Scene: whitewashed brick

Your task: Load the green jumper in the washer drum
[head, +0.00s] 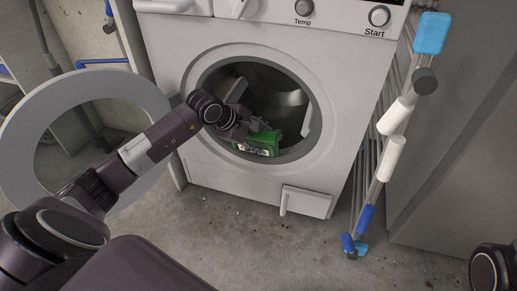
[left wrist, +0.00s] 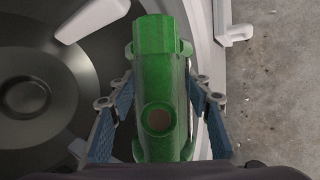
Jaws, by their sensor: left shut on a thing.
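The washer (head: 235,170) stands in front of me with its round door (head: 20,150) swung open to the left. My left gripper (head: 255,127) is at the opening and shut on the jumper. In the left wrist view the jumper (left wrist: 158,75) lies between the two fingers of the gripper (left wrist: 160,102). The dark drum (left wrist: 30,95) shows to its left and the washer rim to its right. Part of the jumper is hidden by my gripper in the head view.
A drying rack (head: 395,115) with blue and white parts stands right of the washer. A small flap (head: 308,201) is open low on the washer front. A grey cabinet side (head: 450,150) is at the right.

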